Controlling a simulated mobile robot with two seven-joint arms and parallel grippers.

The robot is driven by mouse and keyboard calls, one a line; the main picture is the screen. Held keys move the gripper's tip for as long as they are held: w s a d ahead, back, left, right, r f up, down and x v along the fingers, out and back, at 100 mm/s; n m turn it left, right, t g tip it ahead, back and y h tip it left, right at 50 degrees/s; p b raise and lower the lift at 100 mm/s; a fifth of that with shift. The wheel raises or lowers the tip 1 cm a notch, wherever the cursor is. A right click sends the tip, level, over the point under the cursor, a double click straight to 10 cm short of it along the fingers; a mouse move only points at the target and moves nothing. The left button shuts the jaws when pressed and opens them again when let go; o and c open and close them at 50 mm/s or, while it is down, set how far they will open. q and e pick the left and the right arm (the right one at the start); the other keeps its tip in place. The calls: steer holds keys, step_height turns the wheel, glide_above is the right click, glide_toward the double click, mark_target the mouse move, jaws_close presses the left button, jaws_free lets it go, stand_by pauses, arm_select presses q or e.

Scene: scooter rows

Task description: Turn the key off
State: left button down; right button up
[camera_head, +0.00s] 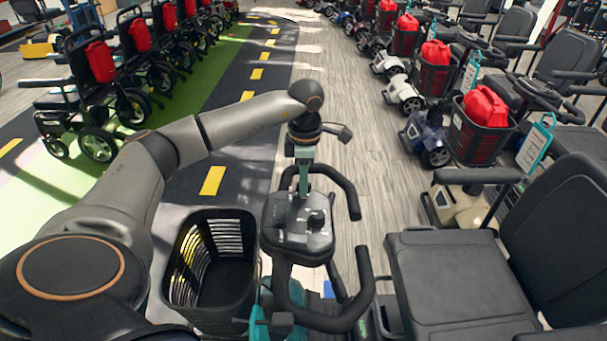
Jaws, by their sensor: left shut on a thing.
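The scooter's dark control panel (298,222) sits in the lower middle, between black loop handlebars (361,290). My left arm comes in from the left and bends down over the panel. My left gripper (303,188) points down at the upper part of the panel and is shut on the key. The key itself is hidden by the fingers, so its turn angle cannot be told. My right gripper is out of view.
An empty black basket (213,262) hangs left of the panel. A grey scooter seat (455,275) stands close at the right. Rows of scooters with red bags (484,106) and wheelchairs (95,95) flank a clear floor aisle (345,105).

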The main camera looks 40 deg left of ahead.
arm_select(q)
steer(key=n+p, duration=0.1)
steer(key=n, duration=0.5)
steer(key=shift+y, duration=0.3)
steer(key=shift+t, duration=0.3)
steer(key=c, duration=0.8)
jaws_free()
steer(key=shift+r, duration=0.15)
step_height(320, 180, up, 12)
steer(key=d, duration=0.1)
steer(key=shift+s+r, duration=0.15)
steer(key=shift+s, duration=0.05)
steer(key=shift+d, duration=0.1)
